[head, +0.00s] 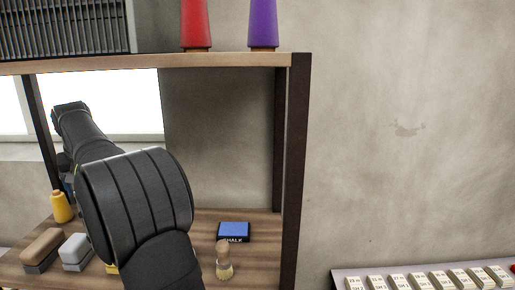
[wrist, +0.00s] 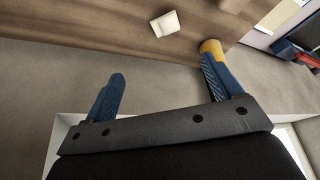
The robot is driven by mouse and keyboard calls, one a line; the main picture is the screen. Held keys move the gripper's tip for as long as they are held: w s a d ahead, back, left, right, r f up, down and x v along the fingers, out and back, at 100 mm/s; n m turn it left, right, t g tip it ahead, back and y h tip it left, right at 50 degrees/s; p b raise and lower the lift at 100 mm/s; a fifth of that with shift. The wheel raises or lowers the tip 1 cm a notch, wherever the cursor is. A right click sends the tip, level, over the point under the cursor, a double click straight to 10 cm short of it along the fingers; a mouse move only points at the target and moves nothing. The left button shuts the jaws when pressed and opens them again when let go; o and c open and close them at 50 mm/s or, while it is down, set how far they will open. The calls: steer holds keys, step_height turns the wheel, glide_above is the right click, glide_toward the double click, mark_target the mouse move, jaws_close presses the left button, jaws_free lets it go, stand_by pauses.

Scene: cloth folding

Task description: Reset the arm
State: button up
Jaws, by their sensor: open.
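My gripper (wrist: 162,92) shows in the wrist view with its two blue fingers spread apart and nothing between them. A yellow thing (wrist: 211,46) shows right at the tip of its right finger; I cannot tell whether they touch. In the head view my dark arm reaches up and left across the wooden shelf, and its fingers are hidden. No cloth is visible in either view.
On the shelf board (head: 205,227) are a yellow bottle (head: 61,207), a brown block (head: 42,248), a grey block (head: 76,250), a blue chalk box (head: 233,231) and a small brush (head: 224,262). A dark post (head: 296,170) bounds the right. Red (head: 195,24) and purple (head: 262,24) cones stand above.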

steer(key=s+a+r+m, duration=0.1)
steer(key=s+a+m, duration=0.1)
steer(key=s+a, duration=1.2)
steer(key=s+a+f, duration=0.2)
steer(key=s+f, duration=0.3)
steer(key=s, duration=0.4)
steer(key=s+a+f, duration=0.2)
steer(key=s+f, duration=0.3)
steer(key=s, duration=0.4)
steer(key=s+a+f, duration=0.2)
steer(key=s+f, duration=0.3)
steer(key=s, duration=0.4)
steer(key=shift+s+h, duration=0.3)
steer(key=shift+h, duration=0.1)
